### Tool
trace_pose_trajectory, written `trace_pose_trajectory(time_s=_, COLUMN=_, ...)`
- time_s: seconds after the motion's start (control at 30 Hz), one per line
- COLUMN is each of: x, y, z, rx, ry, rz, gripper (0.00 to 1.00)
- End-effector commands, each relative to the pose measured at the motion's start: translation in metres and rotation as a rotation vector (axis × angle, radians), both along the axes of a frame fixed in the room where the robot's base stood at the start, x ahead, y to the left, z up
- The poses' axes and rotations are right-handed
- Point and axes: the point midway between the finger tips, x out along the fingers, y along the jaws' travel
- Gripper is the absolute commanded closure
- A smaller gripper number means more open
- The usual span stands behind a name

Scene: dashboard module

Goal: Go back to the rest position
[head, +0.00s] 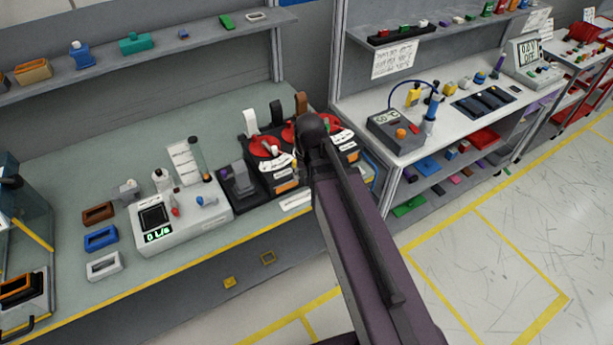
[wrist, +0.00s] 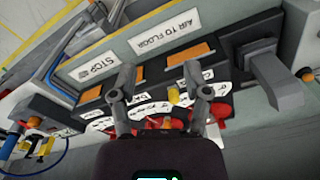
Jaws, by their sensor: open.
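My arm (head: 365,245) reaches from the bottom of the head view up to the dashboard module (head: 262,183) on the bench. It hides part of the module, and my gripper itself is hidden behind the arm there. In the wrist view my gripper (wrist: 160,98) is open, with its two fingers apart over the module's dials. A small yellow part (wrist: 174,95) shows between the fingers, and I cannot tell whether anything touches it. Red dials (wrist: 220,112) with white labels lie below and beside the fingers. A grey lever (wrist: 275,80) stands to the right.
A white instrument box (head: 182,216) with a display stands left of the module, with small coloured holders (head: 100,238) beyond it. A second bench (head: 450,110) with a grey meter (head: 398,130) is on the right. A shelf (head: 150,52) runs above. The floor (head: 500,260) at right is clear.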

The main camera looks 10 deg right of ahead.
Motion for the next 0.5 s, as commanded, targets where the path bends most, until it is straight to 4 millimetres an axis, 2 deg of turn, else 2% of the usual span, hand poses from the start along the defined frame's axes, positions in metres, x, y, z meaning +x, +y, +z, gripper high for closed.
trace_pose_trajectory(time_s=0.27, x=-0.002, y=-0.001, z=-0.002, rx=-0.001, ry=0.002, rz=0.003, gripper=0.39)
trace_pose_trajectory(time_s=0.5, x=-0.031, y=-0.008, z=-0.025, rx=-0.023, ry=0.026, rz=0.066, gripper=0.39)
